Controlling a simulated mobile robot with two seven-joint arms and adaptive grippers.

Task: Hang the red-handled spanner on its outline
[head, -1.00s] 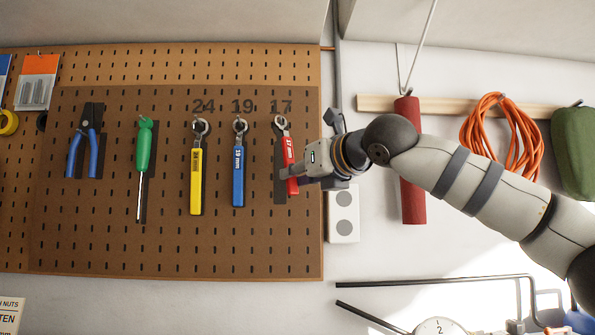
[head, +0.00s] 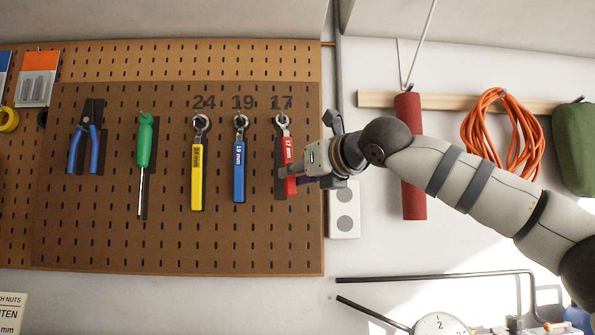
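The red-handled spanner (head: 287,150) is at the pegboard's right side, below the painted number 17, with its ring end up at a hook. Its handle leans slightly, the lower end to the right. Part of its dark outline (head: 279,188) shows left of the handle. My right gripper (head: 288,173) comes from the right and appears shut on the lower handle, one finger crossing its front. The other finger is hidden, and whether the ring is fully over the hook is too small to tell. My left gripper is not in view.
A blue spanner (head: 239,172) and a yellow spanner (head: 197,178) hang to the left, with a green screwdriver (head: 144,145) and blue pliers (head: 85,140) beyond. A white switch box (head: 344,222) and a red tube (head: 413,190) are near my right arm.

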